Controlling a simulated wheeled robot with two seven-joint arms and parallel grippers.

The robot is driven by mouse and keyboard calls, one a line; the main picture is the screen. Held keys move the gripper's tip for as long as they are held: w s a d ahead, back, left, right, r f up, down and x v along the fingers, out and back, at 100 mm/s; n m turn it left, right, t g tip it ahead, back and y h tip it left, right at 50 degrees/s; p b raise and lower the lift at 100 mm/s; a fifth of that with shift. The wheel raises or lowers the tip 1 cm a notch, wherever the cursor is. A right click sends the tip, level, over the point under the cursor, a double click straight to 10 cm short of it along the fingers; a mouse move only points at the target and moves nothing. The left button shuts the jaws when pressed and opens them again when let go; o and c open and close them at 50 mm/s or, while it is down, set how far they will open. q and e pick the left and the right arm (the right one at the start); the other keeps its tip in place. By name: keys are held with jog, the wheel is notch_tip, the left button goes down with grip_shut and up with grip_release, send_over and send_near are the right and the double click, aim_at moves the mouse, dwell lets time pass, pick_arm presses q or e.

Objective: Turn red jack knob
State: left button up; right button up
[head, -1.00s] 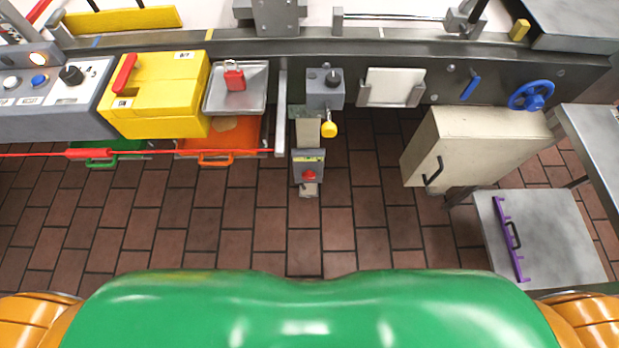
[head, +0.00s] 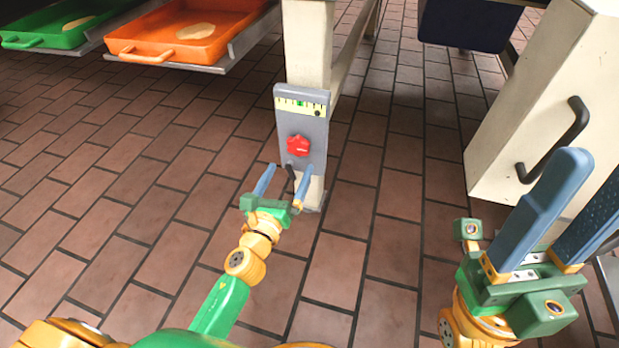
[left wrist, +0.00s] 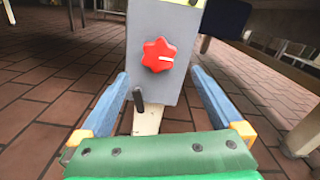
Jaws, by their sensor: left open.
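The red jack knob (head: 298,145) is a lobed star shape on the front of a grey box (head: 301,117) fixed to a cream post. In the left wrist view the knob (left wrist: 159,55) has a white line pointing right. My left gripper (head: 289,170) is open and empty just below the knob. In the left wrist view its fingers (left wrist: 159,76) are spread to either side, lower than the knob, with no visible contact. A thin dark lever (left wrist: 138,96) stands between them. My right gripper (head: 597,172) is open and empty at the right edge, far from the knob.
A yellow scale (head: 300,107) with a green mark lies above the knob. Orange (head: 143,54) and green (head: 22,43) trays stand at upper left. A cream cabinet (head: 497,150) with a dark handle is close to my right gripper. The tiled floor around the post is clear.

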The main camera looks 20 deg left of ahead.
aim_at(297, 150)
pick_arm(q)
jog(key=w+b, duration=0.1)
jog(key=w, duration=0.5)
jog(key=shift+w+r, duration=0.1)
jog(key=shift+w, duration=0.3)
jog(key=c, duration=1.4)
